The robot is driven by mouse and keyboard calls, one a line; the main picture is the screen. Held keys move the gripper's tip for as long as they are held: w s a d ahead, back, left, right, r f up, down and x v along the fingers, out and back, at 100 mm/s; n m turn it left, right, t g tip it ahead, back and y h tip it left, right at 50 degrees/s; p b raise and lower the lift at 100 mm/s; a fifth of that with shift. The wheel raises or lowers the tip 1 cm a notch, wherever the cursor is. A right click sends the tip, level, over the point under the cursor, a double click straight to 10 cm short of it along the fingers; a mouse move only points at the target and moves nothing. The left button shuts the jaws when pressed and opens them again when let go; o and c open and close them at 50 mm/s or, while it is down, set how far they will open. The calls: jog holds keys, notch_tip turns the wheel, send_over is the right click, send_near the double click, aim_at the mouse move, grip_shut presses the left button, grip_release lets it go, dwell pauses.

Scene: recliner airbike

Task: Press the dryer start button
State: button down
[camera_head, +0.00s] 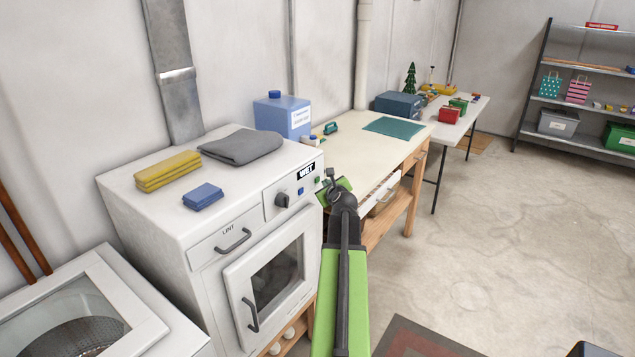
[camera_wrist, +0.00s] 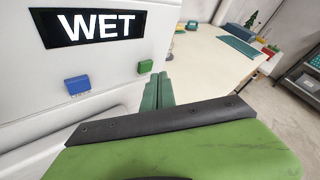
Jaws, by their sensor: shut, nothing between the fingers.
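The white dryer (camera_head: 203,250) stands at the left in the head view, its door shut. Its front panel has a black display (camera_head: 306,171) reading WET, also in the wrist view (camera_wrist: 95,26). Below it are a blue button (camera_wrist: 78,84) and a green button (camera_wrist: 145,67); no label naming either as start is readable. A dark knob (camera_head: 282,200) is to their left. My gripper (camera_wrist: 158,90) is shut and empty, its teal fingers just right of and below the green button in the wrist view. I cannot tell whether they touch the panel.
Folded yellow (camera_head: 168,170), grey (camera_head: 241,146) and blue (camera_head: 203,196) cloths lie on the dryer. A blue jug (camera_head: 283,114) stands behind. The floor at right is mostly clear.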

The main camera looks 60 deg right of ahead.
jog(key=shift+w, duration=0.45)
